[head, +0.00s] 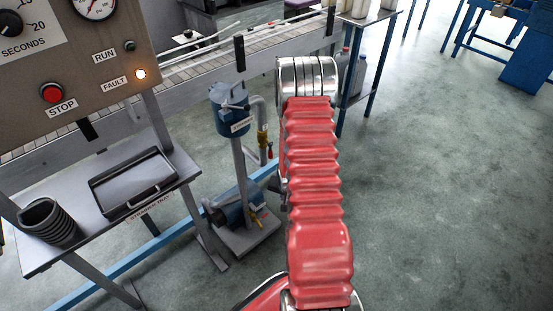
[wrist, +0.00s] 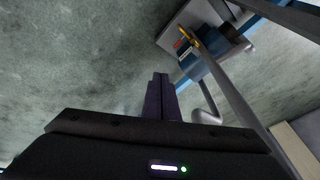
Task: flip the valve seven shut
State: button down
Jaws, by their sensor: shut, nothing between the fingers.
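A brass-yellow valve (head: 263,138) with a small red handle (head: 270,153) sits on the grey pipe beside the blue canister. A second small yellow fitting (head: 254,219) is low by the blue pump. No number is readable on either, so I cannot tell which is valve seven. In the wrist view, a yellow fitting with a red part (wrist: 187,38) shows near the top. My gripper (wrist: 160,77) is shut and empty, its dark fingers below and left of that fitting and apart from it. In the head view my gripper is hidden; only my red-sleeved arm shows.
The blue canister (head: 230,108) stands on a post above the blue pump (head: 238,204) and its base plate. A grey post (wrist: 222,82) crosses the wrist view. A control panel (head: 78,62) and a side table (head: 180,163) are at left. Floor at right is clear.

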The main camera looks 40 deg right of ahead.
aim_at(270, 151)
jog(key=w+d+f+m+t+h, duration=0.3)
jog(key=d+f+m+t, duration=0.3)
jog(key=f, duration=0.5)
jog(key=w+d+r+m+t+h, duration=0.1)
jog(key=w+d+r+m+t, duration=0.1)
jog(key=r, duration=0.4)
jog(key=w+d+r+m+t+h, duration=0.1)
jog(key=w+r+m+t+h, duration=0.1)
jog(key=r, duration=0.4)
jog(key=shift+w+d+m+t+h, duration=0.3)
jog(key=shift+w+d+m+t, duration=0.15)
jog(key=shift+m+t, duration=0.7)
jog(key=shift+w, duration=0.1)
jog(key=w, duration=0.9)
jog(key=shift+d, duration=0.35)
jog(key=shift+w, duration=0.1)
